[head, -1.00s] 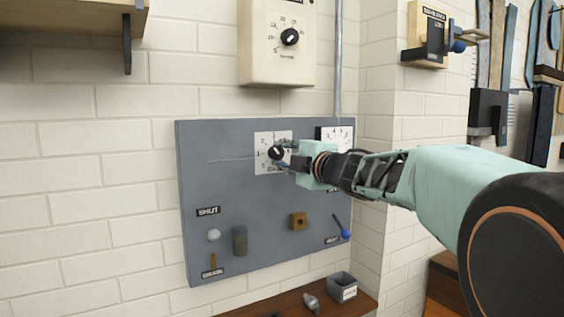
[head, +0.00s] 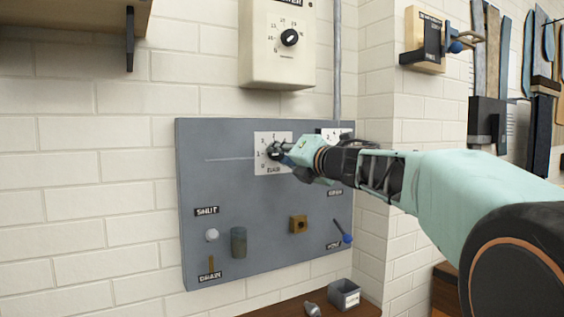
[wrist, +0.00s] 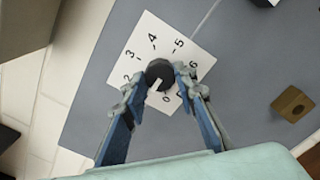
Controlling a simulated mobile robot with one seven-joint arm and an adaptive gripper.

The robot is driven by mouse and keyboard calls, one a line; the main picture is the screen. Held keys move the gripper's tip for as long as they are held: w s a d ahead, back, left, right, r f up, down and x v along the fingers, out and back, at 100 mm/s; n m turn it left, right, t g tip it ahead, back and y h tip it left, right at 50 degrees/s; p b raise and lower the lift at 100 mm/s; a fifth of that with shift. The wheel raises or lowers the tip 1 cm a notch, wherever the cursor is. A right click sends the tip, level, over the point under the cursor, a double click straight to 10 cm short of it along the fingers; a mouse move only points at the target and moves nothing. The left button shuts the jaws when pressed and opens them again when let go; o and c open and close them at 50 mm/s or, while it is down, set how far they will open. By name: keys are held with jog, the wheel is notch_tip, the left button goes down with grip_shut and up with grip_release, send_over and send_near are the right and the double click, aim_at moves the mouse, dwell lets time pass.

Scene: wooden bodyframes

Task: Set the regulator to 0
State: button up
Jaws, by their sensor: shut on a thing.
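The black regulator knob (wrist: 160,72) sits on a white dial plate (wrist: 140,30) on the grey panel. In the wrist view its white mark points down and left, just left of the 0, toward the stretch of scale hidden by the left finger. The 2 through 6 run clockwise from the left. My gripper (wrist: 163,80) has its two fingers on either side of the knob and is shut on it. In the head view, my gripper (head: 275,150) covers part of the knob and the right side of the dial plate (head: 262,140).
A cream box (head: 277,70) with another black knob hangs above the panel (head: 215,170). Lower on the panel are a brown square block (head: 298,224), a blue-tipped lever (head: 343,232) and a grey cylinder (head: 239,241). A grey bin (head: 345,295) stands below.

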jog(key=n+b, duration=0.2)
jog(key=n, duration=0.2)
jog(key=shift+f+n, duration=0.15)
jog(key=shift+n, duration=0.15)
jog(key=shift+n+b, duration=0.9)
jog(key=shift+n, duration=0.9)
jog(key=o, duration=1.2)
jog(key=shift+c, duration=0.2)
jog(key=v, duration=0.7)
jog(key=shift+s+d, duration=0.2)
jog(key=shift+s, duration=0.05)
jog(key=shift+r, duration=0.2)
